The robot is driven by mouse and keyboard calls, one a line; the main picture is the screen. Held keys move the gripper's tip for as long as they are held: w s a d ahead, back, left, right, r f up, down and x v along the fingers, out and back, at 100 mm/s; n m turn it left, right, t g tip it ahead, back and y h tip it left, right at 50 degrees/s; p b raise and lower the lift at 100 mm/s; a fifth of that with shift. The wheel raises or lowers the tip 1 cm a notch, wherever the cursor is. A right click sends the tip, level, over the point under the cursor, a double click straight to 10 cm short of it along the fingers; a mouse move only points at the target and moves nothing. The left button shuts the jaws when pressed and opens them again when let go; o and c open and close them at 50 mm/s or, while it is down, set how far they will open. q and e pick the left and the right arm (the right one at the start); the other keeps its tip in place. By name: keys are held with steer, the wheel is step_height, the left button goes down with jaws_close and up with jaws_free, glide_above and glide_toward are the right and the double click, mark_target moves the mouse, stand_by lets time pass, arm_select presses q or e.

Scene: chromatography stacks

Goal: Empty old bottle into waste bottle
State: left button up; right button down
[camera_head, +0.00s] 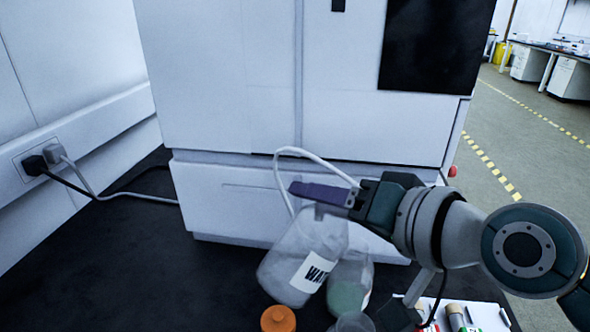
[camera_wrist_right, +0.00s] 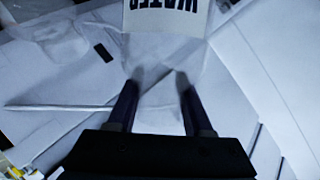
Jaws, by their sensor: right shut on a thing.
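A clear bottle (camera_head: 318,240) with a white label, partly readable as "WAT", is tilted in front of the white machine. My right gripper (camera_head: 312,192) is shut on its neck end. In the right wrist view the fingers (camera_wrist_right: 159,76) close on the clear bottle (camera_wrist_right: 150,55), whose label reads "WATER" upside down. A second clear bottle (camera_head: 347,292) with pale green contents stands just right of and partly behind the held one; I cannot tell whether they touch. My left gripper is not in view.
The white machine (camera_head: 240,205) with a white tube (camera_head: 318,160) stands close behind. An orange cap (camera_head: 278,320) and a clear vessel (camera_head: 354,323) are at the bottom edge. A white tray (camera_head: 487,316) with tubes lies lower right. The dark bench (camera_head: 130,270) is clear at left.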

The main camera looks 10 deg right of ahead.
stand_by(0.3)
steer(key=shift+f+m+y+b, duration=0.15)
steer(key=shift+m+y+b, duration=0.2)
steer(key=shift+b, duration=0.25)
steer(key=shift+m+b, duration=0.45)
steer(key=shift+y, duration=0.25)
